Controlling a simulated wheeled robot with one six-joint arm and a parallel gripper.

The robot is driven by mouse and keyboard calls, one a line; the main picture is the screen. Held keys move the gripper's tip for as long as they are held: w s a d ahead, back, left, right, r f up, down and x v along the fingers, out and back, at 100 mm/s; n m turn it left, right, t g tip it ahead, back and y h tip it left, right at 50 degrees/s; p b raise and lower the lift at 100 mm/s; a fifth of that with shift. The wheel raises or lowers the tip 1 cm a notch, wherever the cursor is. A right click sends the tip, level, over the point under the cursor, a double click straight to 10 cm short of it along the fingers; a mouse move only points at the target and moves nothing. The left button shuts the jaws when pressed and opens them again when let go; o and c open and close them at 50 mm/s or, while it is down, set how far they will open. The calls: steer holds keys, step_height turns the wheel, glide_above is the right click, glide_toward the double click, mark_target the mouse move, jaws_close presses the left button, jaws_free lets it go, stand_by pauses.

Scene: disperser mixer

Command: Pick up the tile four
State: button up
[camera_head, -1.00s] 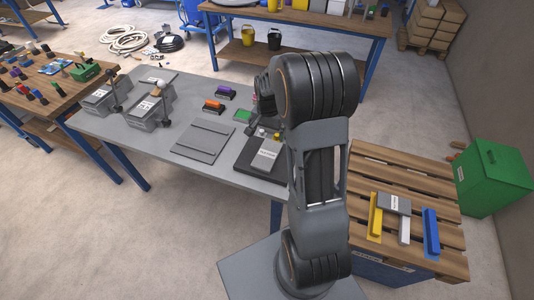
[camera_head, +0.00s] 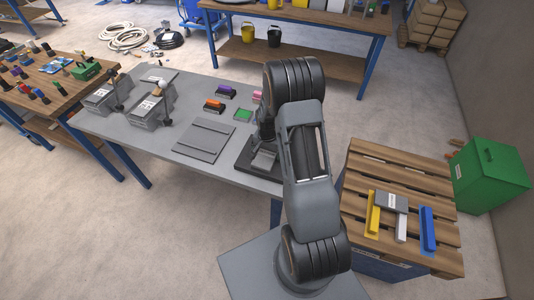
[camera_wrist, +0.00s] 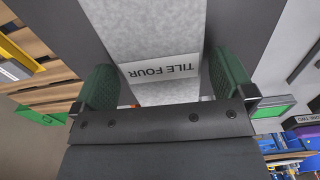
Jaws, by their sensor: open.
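Tile four (camera_wrist: 155,28) is a light grey slab with a white "TILE FOUR" label, which reads upside down in the wrist view. It lies on a dark plate (camera_head: 238,166) on the grey table; in the head view the tile (camera_head: 263,160) is partly covered by my arm. My gripper (camera_wrist: 163,78) has two green finger pads, apart, one on each side of the labelled end of the tile. A gap shows beside each pad, and nothing is held. How high the fingertips are over the plate is hard to tell.
A flat grey panel (camera_head: 203,140) lies left of the plate. Orange (camera_head: 214,106) and purple (camera_head: 227,91) blocks and a green piece (camera_head: 243,115) sit behind. A wooden pallet (camera_head: 400,170) with yellow, grey and blue pieces stands right, beside a green box (camera_head: 490,175).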

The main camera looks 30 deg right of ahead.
steer(key=shift+f, duration=0.4)
steer(key=c, duration=1.1)
